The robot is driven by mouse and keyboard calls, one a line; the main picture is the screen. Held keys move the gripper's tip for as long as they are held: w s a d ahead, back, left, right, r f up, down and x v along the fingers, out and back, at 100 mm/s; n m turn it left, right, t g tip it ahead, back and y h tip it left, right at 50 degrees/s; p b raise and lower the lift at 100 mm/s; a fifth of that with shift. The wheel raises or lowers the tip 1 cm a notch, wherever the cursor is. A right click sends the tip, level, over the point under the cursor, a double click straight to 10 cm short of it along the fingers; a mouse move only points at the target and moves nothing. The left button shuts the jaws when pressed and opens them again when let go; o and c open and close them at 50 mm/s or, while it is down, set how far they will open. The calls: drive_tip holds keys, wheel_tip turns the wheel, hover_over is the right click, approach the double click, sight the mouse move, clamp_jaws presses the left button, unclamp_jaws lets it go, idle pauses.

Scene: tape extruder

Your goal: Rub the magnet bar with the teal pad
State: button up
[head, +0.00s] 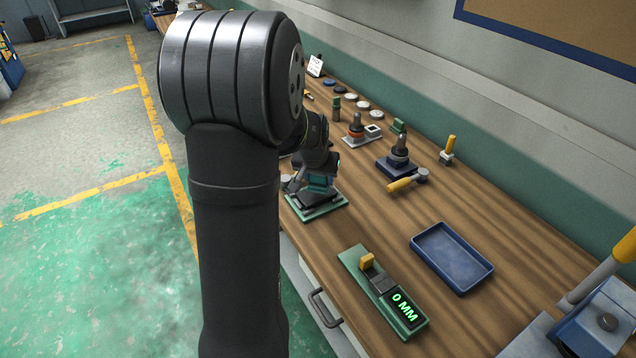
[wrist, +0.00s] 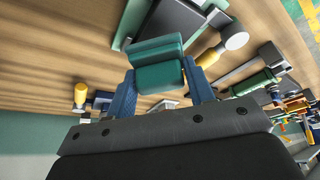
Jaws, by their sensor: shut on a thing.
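My gripper (head: 312,176) is low over the near left part of the bench in the head view. In the wrist view its blue fingers (wrist: 161,82) are shut on the teal pad (wrist: 158,66), one finger on each side. The pad also shows in the head view (head: 321,184). Just below it is a green base (head: 328,208) with a dark flat piece on top, which may be the magnet bar (head: 314,200). The same dark piece shows beyond the pad in the wrist view (wrist: 172,22). I cannot tell whether the pad touches it.
A yellow-handled tool (head: 402,184) lies right of the base. A blue tray (head: 452,257) and a green gauge reading 0 MM (head: 384,290) stand nearer the front. Knobbed fixtures (head: 398,160) stand behind. Bare wood lies between the base and the tray.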

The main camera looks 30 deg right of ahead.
drive_tip(key=shift+r, duration=2.15)
